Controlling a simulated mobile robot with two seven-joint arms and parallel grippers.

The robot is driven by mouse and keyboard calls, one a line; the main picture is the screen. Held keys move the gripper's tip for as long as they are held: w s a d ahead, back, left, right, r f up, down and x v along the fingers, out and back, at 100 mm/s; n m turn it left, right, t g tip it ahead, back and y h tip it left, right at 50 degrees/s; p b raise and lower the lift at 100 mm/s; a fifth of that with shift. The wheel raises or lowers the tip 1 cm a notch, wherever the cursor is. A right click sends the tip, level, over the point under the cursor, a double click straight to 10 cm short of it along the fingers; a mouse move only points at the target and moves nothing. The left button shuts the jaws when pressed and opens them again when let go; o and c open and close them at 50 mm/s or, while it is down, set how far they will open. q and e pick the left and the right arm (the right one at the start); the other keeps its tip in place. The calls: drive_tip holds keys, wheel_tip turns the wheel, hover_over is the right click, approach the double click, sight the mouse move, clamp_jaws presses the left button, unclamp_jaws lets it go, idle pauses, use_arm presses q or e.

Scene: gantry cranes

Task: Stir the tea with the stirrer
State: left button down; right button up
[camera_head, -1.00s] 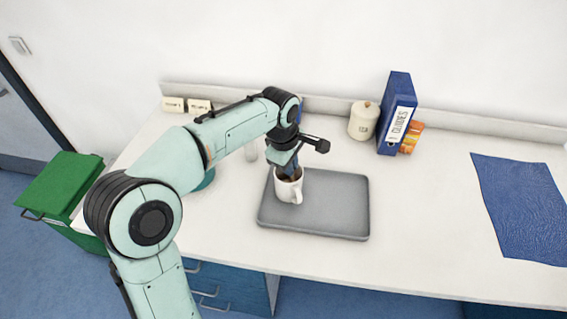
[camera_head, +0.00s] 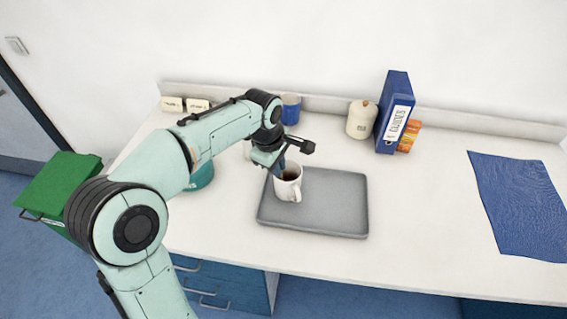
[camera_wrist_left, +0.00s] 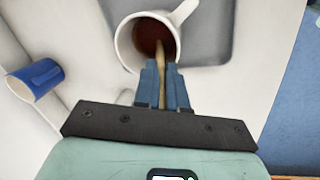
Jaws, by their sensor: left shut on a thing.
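A white mug (camera_head: 291,190) of dark tea stands upright on the left part of a grey tray; in the wrist view its round mouth shows the brown tea (camera_wrist_left: 150,34). My left gripper (camera_head: 279,171) is just left of the mug's rim in the head view. In the wrist view its blue fingers (camera_wrist_left: 163,80) are shut on a thin wooden stirrer (camera_wrist_left: 160,58). The stirrer reaches past the near rim into the mug's mouth, over or in the tea; how deep its tip goes I cannot tell. My right gripper is not in view.
The grey tray (camera_head: 335,202) is bare right of the mug. A blue cup (camera_head: 291,109), a lidded cream jar (camera_head: 362,120) and a blue binder (camera_head: 394,113) stand along the back. A teal container (camera_head: 203,174) is beside my arm. A blue cloth (camera_head: 520,205) lies right.

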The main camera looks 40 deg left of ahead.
use_arm(q)
drive_tip(key=shift+w+d, duration=0.5)
drive_tip(key=shift+d, duration=0.1)
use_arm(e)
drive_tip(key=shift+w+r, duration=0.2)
use_arm(q)
drive_tip(key=shift+s, duration=0.1)
drive_tip(key=shift+r, duration=0.1)
drive_tip(key=p+v, duration=0.5)
drive_tip(key=v, duration=0.4)
drive_tip(key=shift+r, duration=0.2)
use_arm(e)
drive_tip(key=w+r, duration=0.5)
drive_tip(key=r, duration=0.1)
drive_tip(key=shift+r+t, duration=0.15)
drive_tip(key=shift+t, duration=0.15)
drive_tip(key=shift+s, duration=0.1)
